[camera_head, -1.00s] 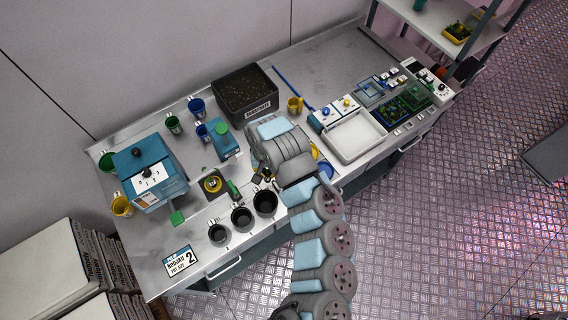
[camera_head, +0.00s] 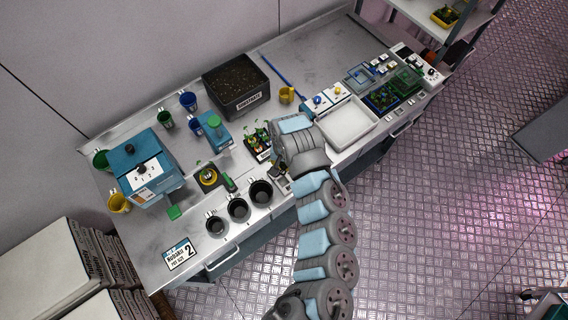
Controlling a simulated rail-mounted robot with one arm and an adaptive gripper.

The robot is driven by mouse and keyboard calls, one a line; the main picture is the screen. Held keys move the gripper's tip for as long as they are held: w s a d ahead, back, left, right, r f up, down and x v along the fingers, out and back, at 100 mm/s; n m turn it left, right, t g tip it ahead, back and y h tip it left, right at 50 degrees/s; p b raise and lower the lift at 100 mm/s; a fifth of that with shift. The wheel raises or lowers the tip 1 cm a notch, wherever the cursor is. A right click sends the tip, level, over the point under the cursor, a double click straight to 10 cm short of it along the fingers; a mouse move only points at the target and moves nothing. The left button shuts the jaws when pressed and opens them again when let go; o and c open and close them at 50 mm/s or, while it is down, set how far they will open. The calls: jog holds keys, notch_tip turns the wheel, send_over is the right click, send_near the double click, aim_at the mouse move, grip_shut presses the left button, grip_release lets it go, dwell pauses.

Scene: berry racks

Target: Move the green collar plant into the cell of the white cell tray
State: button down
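Several small plants with pale stems or collars stand in a small dark-edged holder (camera_head: 265,156) just left of my wrist; their collar colours are too small to tell apart. I cannot pick out a green collar for certain. A shallow white tray (camera_head: 347,124) lies right of my arm and looks empty; no cells can be made out in it. My gripper (camera_head: 279,174) points down near the table's front edge, right of the black cups. Its fingers are small and dark, and whether they hold anything cannot be seen.
Three black cups (camera_head: 238,208) stand at the front. A blue box (camera_head: 147,168) stands at the left, and a substrate bin (camera_head: 236,86) at the back. Blue and green trays (camera_head: 382,98) lie at the right. The back right tabletop is bare.

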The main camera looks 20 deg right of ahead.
jog(key=shift+a+f+b, duration=0.1)
jog(key=shift+f+b, duration=1.3)
jog(key=shift+f, duration=0.45)
jog(key=shift+f+b, duration=1.3)
jog(key=shift+f, duration=1.75)
jog(key=c, duration=1.2)
grip_release()
jog(key=shift+o, duration=0.2)
jog(key=shift+r+p, duration=3.9)
jog(key=shift+r, duration=0.65)
